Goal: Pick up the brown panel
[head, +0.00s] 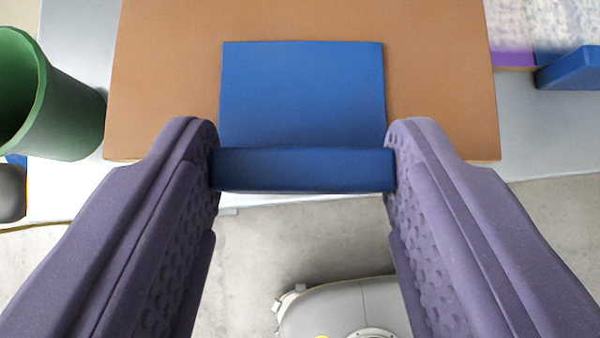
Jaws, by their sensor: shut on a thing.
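The brown panel (440,85) fills the upper middle of the head view, with its near edge towards me. A blue L-shaped piece (302,95) sits on its near middle, with a flat plate and a raised front bar. My gripper (303,168) has its two purple fingers at the left and right ends of that front bar, closed against it. The fingers hide the panel's near edge in part. I cannot tell whether the panel rests on the grey table or is lifted off it.
A green cup-like container (75,115) stands close to the panel's left side. A blue block (572,70) and a mottled piece with a purple strip (512,58) lie at the right. The grey table (540,140) ends just in front of the panel; floor shows below.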

